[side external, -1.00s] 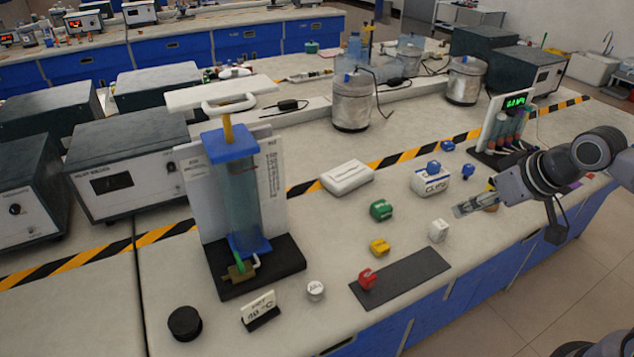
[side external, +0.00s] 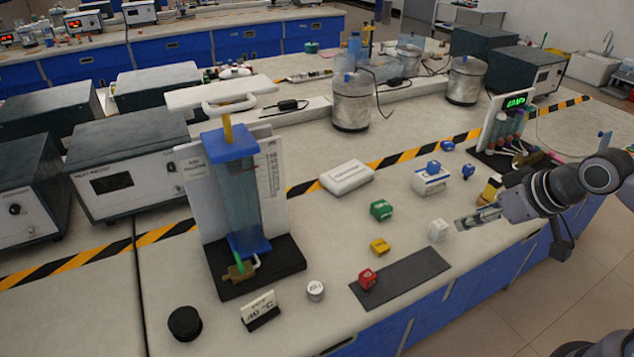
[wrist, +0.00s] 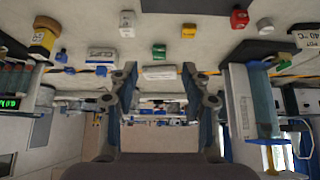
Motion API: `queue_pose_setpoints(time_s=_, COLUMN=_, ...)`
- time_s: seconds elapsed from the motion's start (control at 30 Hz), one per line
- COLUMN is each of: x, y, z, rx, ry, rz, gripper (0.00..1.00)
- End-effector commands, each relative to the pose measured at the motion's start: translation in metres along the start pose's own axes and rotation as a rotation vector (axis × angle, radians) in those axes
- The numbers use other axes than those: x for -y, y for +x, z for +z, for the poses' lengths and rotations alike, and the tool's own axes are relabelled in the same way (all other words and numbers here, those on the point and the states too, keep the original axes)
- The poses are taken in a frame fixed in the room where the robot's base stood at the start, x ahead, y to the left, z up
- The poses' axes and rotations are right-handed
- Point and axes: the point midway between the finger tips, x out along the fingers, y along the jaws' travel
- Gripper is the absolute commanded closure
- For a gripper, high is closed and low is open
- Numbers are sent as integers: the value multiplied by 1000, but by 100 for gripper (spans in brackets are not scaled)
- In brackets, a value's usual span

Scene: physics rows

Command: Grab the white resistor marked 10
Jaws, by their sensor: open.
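A small white block (side external: 438,230), likely the white resistor, stands on the bench between the yellow block and my gripper; its marking is too small to read. In the wrist view the white block (wrist: 127,23) is near the top, left of centre. My gripper (side external: 478,218) is open and empty, to the right of the white block and apart from it. In the wrist view its two fingers (wrist: 159,72) stand wide apart with nothing held between them.
Green (side external: 381,209), yellow (side external: 379,246) and red (side external: 367,279) blocks lie left of the white one, the red on a dark mat (side external: 415,273). A white box with a blue knob (side external: 431,181) stands behind. A yellow-labelled container (side external: 490,189) is close behind my gripper.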

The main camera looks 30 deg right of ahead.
Motion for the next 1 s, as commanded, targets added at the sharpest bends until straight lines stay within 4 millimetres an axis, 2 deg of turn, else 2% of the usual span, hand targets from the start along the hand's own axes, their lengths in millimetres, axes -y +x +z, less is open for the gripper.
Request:
queue_pose_setpoints(time_s=0.23, x=0, y=0, z=0, rx=0, ry=0, rz=0, gripper=52)
queue_pose_setpoints(time_s=0.3, x=0, y=0, z=0, rx=0, ry=0, rz=0, gripper=43)
queue_pose_setpoints(time_s=0.67, x=0, y=1, z=-2, rx=12, ry=23, rz=4, gripper=43)
queue_pose_setpoints(time_s=0.77, x=-2, y=4, z=-8, rx=46, ry=94, rz=20, gripper=43)
queue_pose_setpoints(time_s=1.0, x=-12, y=23, z=-27, rx=173, ry=409, rz=131, gripper=43)
